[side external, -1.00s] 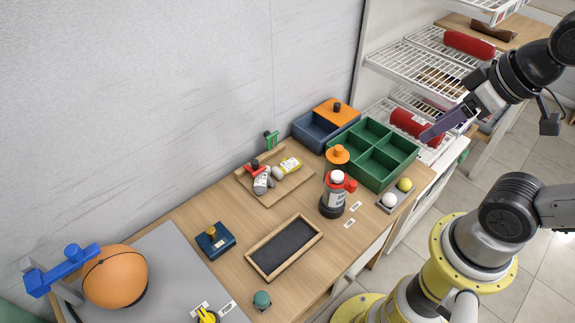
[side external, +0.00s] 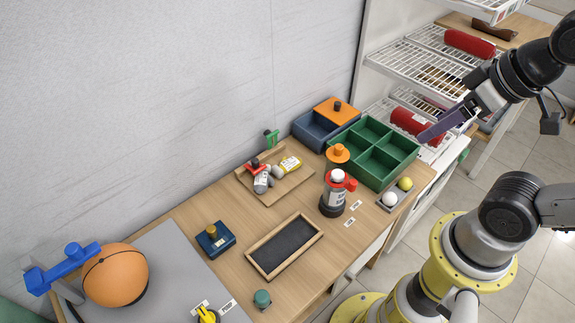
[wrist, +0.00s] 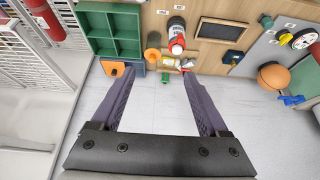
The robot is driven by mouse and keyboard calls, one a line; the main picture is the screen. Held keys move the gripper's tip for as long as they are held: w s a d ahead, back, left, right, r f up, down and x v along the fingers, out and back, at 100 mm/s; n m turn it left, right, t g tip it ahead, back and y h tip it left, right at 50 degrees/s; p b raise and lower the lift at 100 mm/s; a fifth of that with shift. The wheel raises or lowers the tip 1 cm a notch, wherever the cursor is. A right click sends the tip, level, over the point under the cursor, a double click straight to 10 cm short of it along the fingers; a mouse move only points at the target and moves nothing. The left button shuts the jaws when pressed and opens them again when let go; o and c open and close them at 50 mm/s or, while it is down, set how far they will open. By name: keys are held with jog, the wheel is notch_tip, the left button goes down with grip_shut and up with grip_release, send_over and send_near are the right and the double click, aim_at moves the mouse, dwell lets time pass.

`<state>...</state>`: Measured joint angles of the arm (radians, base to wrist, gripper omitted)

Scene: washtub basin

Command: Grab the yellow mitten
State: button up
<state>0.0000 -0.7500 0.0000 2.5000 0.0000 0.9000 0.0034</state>
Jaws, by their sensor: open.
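I cannot make out a yellow mitten in either view. A small yellow and black object (side external: 207,316) sits at the front left edge of the bench, partly cut off, and its kind is unclear.
The wooden bench holds a green divided tray (side external: 394,138), a blue box with an orange lid (side external: 337,111), a red and black bottle (side external: 334,200), a wooden tray with bottles (side external: 268,191), a black framed panel (side external: 312,232) and an orange ball (side external: 115,277). Wire shelves (side external: 405,63) stand behind.

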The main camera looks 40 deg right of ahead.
jog(key=w+r+m, duration=0.4)
jog(key=m, duration=0.3)
jog(key=m+g, duration=0.4)
jog(key=m, duration=0.8)
send_over(281, 166)
notch_tip(281, 166, down, 14)
jog(key=shift+g, duration=0.8)
jog(key=f, duration=1.4)
jog(key=shift+s+a+f, duration=0.15)
jog(key=shift+a+f, duration=0.1)
jog(key=shift+a, duration=0.15)
jog(key=shift+d+f, duration=0.2)
jog(key=shift+f, duration=1.45)
jog(key=shift+d+f, duration=0.15)
jog(key=shift+f, duration=1.45)
